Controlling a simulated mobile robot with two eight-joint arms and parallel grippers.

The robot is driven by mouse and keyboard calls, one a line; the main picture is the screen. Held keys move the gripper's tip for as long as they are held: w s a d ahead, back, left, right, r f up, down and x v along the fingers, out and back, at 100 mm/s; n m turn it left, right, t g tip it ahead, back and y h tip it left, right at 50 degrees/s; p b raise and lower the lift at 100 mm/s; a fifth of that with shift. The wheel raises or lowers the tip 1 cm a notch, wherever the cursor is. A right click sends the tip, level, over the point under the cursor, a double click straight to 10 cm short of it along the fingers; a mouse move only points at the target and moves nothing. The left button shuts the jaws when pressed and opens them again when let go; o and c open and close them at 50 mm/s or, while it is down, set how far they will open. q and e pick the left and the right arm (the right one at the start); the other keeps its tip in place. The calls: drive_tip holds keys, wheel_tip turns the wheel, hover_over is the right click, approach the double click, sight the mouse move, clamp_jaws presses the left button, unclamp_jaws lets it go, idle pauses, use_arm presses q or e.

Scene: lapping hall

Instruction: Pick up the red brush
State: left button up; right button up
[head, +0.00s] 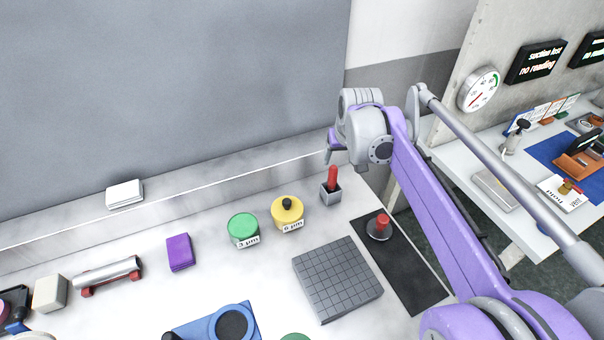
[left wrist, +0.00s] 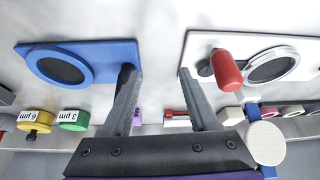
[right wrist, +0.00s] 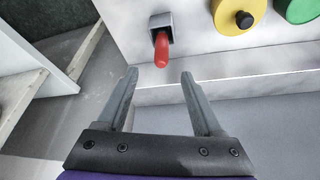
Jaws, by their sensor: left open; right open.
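The red brush (head: 332,178) stands upright in a small grey square holder (head: 331,196) near the back edge of the white worktop. Only its red handle shows; its lower end is hidden inside the holder. My right gripper (head: 332,154) is just above and behind the handle. In the right wrist view the red handle (right wrist: 161,50) points toward the gap between the fingertips of the open right gripper (right wrist: 159,75), with nothing held. My left gripper (left wrist: 156,72) is open and empty over the worktop in the left wrist view; I cannot make it out in the head view.
A yellow tin (head: 287,214) and a green tin (head: 243,231) stand left of the holder. A grooved grey plate (head: 338,278) and a dark mat (head: 412,280) with a red-knobbed weight (head: 380,228) lie in front. A low ledge and grey panel (head: 170,80) stand behind.

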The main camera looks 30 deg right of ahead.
sight(334, 169)
drive_tip(key=x, duration=0.4)
drive_tip(key=shift+s+d+f, duration=0.1)
drive_tip(key=shift+d+f, duration=0.05)
drive_tip(key=shift+d, duration=0.05)
drive_tip(key=shift+w+a+b+x, duration=0.1)
drive_tip(key=shift+w+b+x, duration=0.1)
drive_tip(key=shift+x, duration=1.35)
drive_tip(key=shift+w+a+b+x, duration=0.1)
drive_tip(key=shift+a+b+x, duration=0.05)
drive_tip(key=shift+x, duration=1.45)
drive_tip(key=shift+c, duration=0.2)
clamp_jaws()
